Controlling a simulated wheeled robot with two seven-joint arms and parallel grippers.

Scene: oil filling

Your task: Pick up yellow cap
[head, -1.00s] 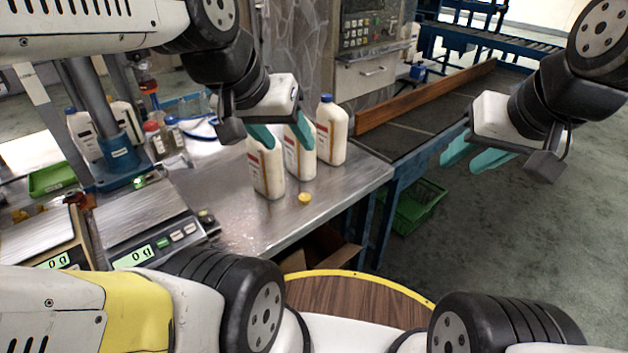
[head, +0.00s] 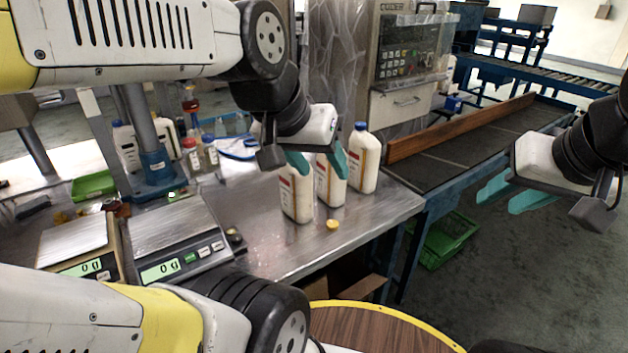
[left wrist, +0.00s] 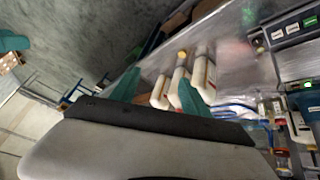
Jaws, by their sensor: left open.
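The yellow cap (head: 333,224) lies on the metal table near its front edge, in front of the white bottles. It also shows in the left wrist view (left wrist: 182,54), between the finger directions and beyond them. My left gripper (head: 318,164) is open and empty, above and in front of the bottles, with its teal fingers spread. In the left wrist view its fingers (left wrist: 160,92) stand wide apart. My right gripper (head: 516,196) hangs to the right, over the floor beside the conveyor. Its teal fingers show apart with nothing between them.
Three white bottles stand behind the cap: front (head: 296,196), middle (head: 331,186) and rear (head: 365,160). Two scales (head: 172,240) reading 0 g stand to the left. A green crate (head: 440,240) is below the conveyor. The table around the cap is clear.

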